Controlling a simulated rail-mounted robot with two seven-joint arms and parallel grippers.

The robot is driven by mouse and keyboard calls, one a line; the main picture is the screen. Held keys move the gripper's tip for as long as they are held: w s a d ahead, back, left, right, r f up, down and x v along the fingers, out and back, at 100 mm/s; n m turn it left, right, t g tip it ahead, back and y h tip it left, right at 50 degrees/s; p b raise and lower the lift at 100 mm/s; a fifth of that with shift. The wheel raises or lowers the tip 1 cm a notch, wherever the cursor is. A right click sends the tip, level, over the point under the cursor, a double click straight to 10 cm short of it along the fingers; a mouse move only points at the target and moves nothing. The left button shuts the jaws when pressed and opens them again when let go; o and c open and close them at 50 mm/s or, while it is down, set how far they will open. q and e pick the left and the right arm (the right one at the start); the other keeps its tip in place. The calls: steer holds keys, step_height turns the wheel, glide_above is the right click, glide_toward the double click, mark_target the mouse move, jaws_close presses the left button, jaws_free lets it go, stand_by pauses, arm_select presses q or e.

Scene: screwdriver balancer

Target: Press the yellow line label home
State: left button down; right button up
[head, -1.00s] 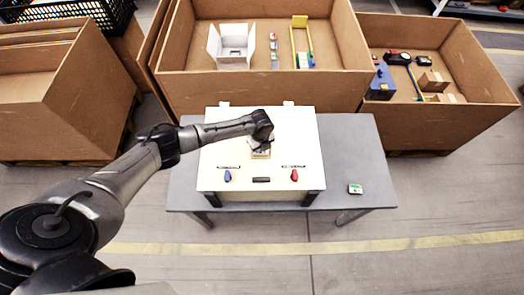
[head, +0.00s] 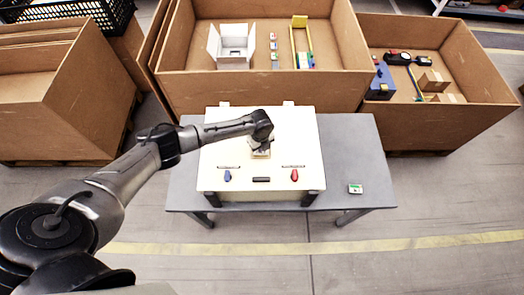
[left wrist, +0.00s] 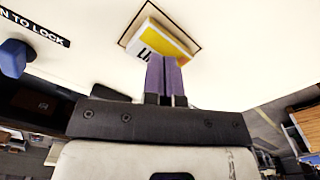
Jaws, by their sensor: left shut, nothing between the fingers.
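The yellow and white label (left wrist: 158,42) with dark lettering lies within a dark-outlined rectangle on the cream panel (head: 215,150). My left gripper (left wrist: 166,62) is shut and empty, its two purple fingers together. In the left wrist view the fingertips overlap the label's near edge; I cannot tell whether they touch it or whether it sits flush. In the head view my left gripper (head: 260,150) is over the middle of the panel and hides most of the label. My right gripper is not in view.
The panel stands on a grey table (head: 355,150). A blue knob (head: 227,175), a black handle (head: 261,180) and a red knob (head: 294,175) line its near edge. A small green and white item (head: 355,188) lies on the table at right. Cardboard bins (head: 265,85) stand behind.

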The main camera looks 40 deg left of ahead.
arm_select(q)
steer(key=shift+f+b, duration=0.45)
steer(key=shift+f, duration=0.15)
steer(key=shift+r, duration=0.2)
stand_by(0.5)
steer(key=shift+r+p, duration=2.3)
steer(key=shift+r, duration=0.1)
